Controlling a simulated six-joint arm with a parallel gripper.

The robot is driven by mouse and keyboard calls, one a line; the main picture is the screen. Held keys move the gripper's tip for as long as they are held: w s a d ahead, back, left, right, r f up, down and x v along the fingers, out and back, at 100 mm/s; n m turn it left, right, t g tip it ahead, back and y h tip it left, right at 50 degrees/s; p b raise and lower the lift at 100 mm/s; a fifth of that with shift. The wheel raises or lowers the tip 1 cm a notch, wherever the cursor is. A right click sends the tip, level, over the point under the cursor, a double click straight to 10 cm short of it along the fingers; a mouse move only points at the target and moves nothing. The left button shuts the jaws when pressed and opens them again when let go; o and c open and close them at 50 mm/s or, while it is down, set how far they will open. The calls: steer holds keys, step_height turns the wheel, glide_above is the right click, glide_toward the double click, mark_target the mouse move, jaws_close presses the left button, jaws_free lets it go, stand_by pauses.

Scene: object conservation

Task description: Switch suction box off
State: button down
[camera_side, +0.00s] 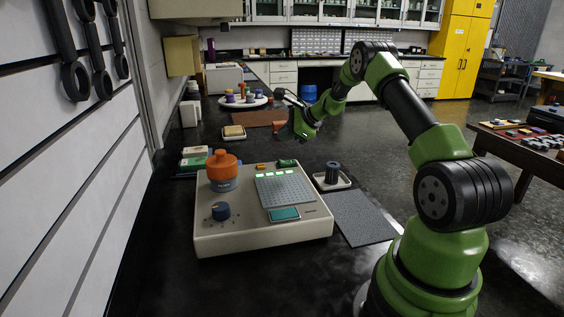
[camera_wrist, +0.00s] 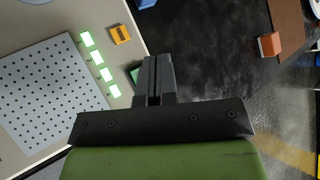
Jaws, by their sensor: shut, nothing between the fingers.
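The suction box (camera_side: 265,233) is a beige case on the black bench, with a perforated grey panel (camera_side: 285,188) that also shows in the wrist view (camera_wrist: 45,95). A row of green lights (camera_wrist: 97,57) beside the panel is lit. At the box's back edge are an orange switch (camera_side: 261,166), also in the wrist view (camera_wrist: 121,34), and a green switch (camera_side: 288,163). My gripper (camera_wrist: 153,62) is shut and empty, above the box's back edge. Its fingers partly hide the green switch (camera_wrist: 134,74) in the wrist view. Contact with it cannot be told.
A dark cylinder in a white tray (camera_side: 333,183) and a grey mat (camera_side: 362,218) lie to the right. An orange block (camera_wrist: 268,45) lies beyond the box.

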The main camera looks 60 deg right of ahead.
mark_target(283, 162)
steer(key=shift+w+a+f, duration=0.1)
steer(key=shift+f, duration=1.05)
steer(key=shift+w+a+f, duration=0.1)
steer(key=shift+f, duration=1.05)
steer(key=shift+f, duration=0.15)
steer(key=shift+f, duration=0.25)
steer(key=shift+f, duration=0.35)
stand_by(0.6)
steer(key=shift+r, duration=0.1)
steer(key=shift+r, duration=0.7)
steer(key=shift+r, duration=0.1)
steer(key=shift+s+d+r, duration=0.15)
steer(key=shift+r, duration=1.05)
steer(key=shift+s+d+r, duration=0.1)
steer(key=shift+r, duration=1.05)
